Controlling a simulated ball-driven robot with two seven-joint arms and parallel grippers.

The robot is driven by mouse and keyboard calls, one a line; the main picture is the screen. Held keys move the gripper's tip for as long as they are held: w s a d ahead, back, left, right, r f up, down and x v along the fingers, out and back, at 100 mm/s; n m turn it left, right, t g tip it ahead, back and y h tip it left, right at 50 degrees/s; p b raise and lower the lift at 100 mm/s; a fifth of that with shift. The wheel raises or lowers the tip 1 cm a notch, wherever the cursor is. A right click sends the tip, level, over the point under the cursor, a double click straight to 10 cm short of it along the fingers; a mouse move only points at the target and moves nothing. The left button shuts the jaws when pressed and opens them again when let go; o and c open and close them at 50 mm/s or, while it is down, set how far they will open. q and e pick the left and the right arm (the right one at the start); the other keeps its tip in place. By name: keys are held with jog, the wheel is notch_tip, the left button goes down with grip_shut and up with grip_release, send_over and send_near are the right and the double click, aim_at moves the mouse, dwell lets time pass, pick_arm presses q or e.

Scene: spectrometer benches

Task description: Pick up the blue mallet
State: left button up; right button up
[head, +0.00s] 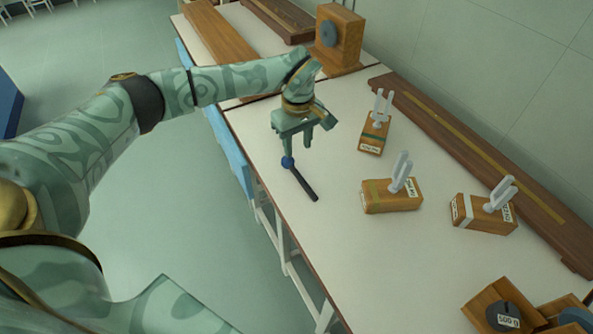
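The blue mallet, with a round blue head (287,162) and a black handle (303,185), lies on the white bench top near its left edge. Its handle points toward the lower right. My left gripper (297,144) points down over the bench, just above the mallet's head end in the picture. Its fingers are apart with nothing seen between them. I cannot tell how high the fingertips are above the bench. My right gripper is not in view.
Several wooden blocks with white forks stand right of the mallet, the nearest being the middle block (392,195). A wooden box with a dark disc (340,36) stands behind the gripper. A long wooden rail (480,165) runs along the wall. The bench around the handle is clear.

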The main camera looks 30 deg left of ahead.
pick_arm(q)
jog(key=b, duration=0.1)
send_over(297, 173)
jog(key=f, duration=0.4)
jog(key=shift+w+f, duration=0.25)
jog(key=shift+f, duration=0.05)
jog(key=f, duration=0.1)
jog(key=f+b, duration=0.1)
jog(key=f, duration=0.1)
jog(key=f+b, duration=0.1)
jog(key=shift+s+f, duration=0.25)
jog(key=shift+f, duration=0.05)
jog(key=shift+w+f, duration=0.1)
jog(key=shift+f, duration=0.3)
jog(key=shift+r, duration=0.1)
grip_shut()
